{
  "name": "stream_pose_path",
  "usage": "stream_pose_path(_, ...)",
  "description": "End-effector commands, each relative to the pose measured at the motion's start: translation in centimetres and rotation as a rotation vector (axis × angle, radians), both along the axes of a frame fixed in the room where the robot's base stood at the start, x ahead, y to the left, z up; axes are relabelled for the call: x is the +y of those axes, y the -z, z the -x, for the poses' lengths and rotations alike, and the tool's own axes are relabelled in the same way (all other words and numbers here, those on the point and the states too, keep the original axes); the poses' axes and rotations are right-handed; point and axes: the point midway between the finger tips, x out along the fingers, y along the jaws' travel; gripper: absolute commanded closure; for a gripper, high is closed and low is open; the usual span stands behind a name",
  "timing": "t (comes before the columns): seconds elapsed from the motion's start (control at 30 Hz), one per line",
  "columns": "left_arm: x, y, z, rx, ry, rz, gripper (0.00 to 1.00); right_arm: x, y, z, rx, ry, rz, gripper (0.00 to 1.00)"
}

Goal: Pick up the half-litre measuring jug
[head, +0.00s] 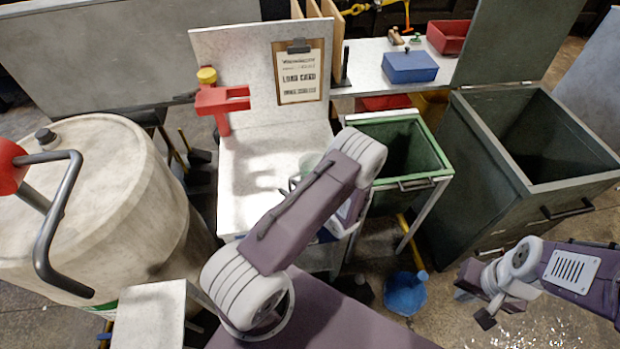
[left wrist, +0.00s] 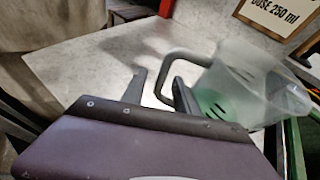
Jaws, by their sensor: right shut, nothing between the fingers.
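The measuring jug (left wrist: 245,88) is translucent with green marks and a grey loop handle. It stands on the pale worktop (left wrist: 100,55) at the right in the left wrist view. In the head view only a bit of the jug (head: 309,161) shows behind my left arm. My left gripper (left wrist: 158,88) has its two dark fingers apart, with the jug's handle seen between and just beyond their tips. I cannot tell whether they touch it. My right gripper (head: 485,319) is shut and empty at the lower right, away from the jug.
A load card (head: 299,72) hangs on the back panel near a red bracket (head: 222,102). A green-rimmed bin (head: 437,168) and a large dark bin (head: 520,180) stand right of the worktop. A large pale drum (head: 110,200) stands left. A blue container (head: 405,295) is on the floor.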

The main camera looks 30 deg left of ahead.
Motion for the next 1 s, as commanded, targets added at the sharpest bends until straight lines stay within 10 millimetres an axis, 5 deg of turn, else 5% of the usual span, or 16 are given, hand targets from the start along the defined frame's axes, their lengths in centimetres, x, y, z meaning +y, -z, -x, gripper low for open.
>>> stream_pose_path(0.23,0.29,0.17,-0.1,0.001,0.001,0.0,0.64,0.0,0.0,0.01,0.0,0.0,0.0,1.0)
stream_pose_path(0.37,0.28,0.17,-0.1,0.001,0.001,0.0,1.0,0.0,0.0,0.01,0.0,0.0,0.0,1.0)
stream_pose_path(1.0,0.26,0.17,-0.08,0.001,0.0,0.001,1.0,0.0,0.0,0.0,0.0,0.0,0.0,1.0)
